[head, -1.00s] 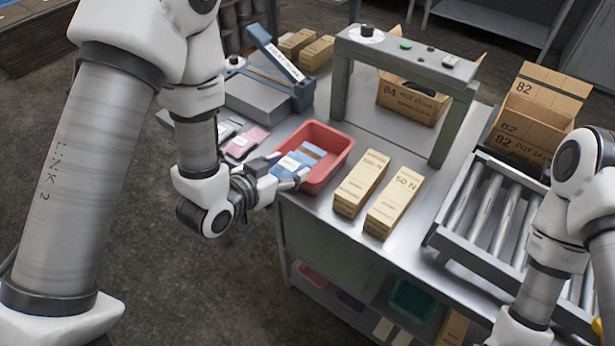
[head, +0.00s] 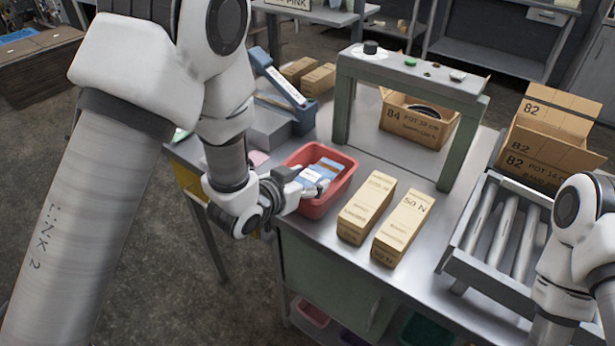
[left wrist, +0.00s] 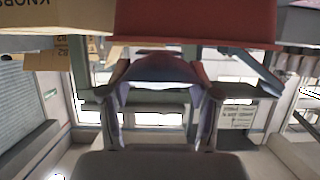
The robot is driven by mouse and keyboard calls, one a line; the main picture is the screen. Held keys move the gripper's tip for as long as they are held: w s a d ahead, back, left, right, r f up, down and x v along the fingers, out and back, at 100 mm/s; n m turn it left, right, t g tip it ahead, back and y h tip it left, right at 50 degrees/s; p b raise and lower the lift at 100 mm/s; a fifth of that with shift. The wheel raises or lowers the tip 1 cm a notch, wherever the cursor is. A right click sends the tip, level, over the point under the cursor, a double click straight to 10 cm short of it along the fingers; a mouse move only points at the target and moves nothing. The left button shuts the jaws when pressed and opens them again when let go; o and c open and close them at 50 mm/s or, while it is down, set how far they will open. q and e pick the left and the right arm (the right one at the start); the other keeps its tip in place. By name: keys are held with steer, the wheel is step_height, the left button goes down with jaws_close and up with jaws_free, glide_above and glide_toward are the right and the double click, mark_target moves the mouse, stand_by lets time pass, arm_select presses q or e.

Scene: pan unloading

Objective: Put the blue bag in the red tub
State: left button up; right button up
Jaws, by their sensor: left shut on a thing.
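The red tub (head: 335,193) stands near the left front edge of the metal bench. My left gripper (head: 318,188) is shut on the blue bag (head: 307,177), at the tub's left side and over its opening. Another blue packet with a pale label (head: 331,164) shows beside it, within the tub's outline. In the left wrist view the blue bag (left wrist: 165,68) sits between the two fingers, close to the red tub (left wrist: 195,22). Whether the bag touches the tub's bottom cannot be told. My right arm shows at the right, but its gripper is out of frame.
Two tan cartons (head: 367,207) (head: 402,228) stand right of the tub. A green-grey frame (head: 410,75) rises behind them, with an open cardboard box (head: 420,122) under it. A roller track (head: 495,225) lies at the right. A grey device (head: 265,125) stands behind the tub.

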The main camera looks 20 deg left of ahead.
arm_select(q)
steer(key=shift+d+f+b, duration=0.1)
steer(key=shift+f+b, duration=0.15)
steer(key=shift+b, duration=0.05)
steer(key=shift+f+b, duration=0.3)
steer(key=shift+f, duration=0.1)
steer(key=o, duration=1.2)
steer(key=shift+r, duration=0.1)
steer(key=shift+r, duration=0.1)
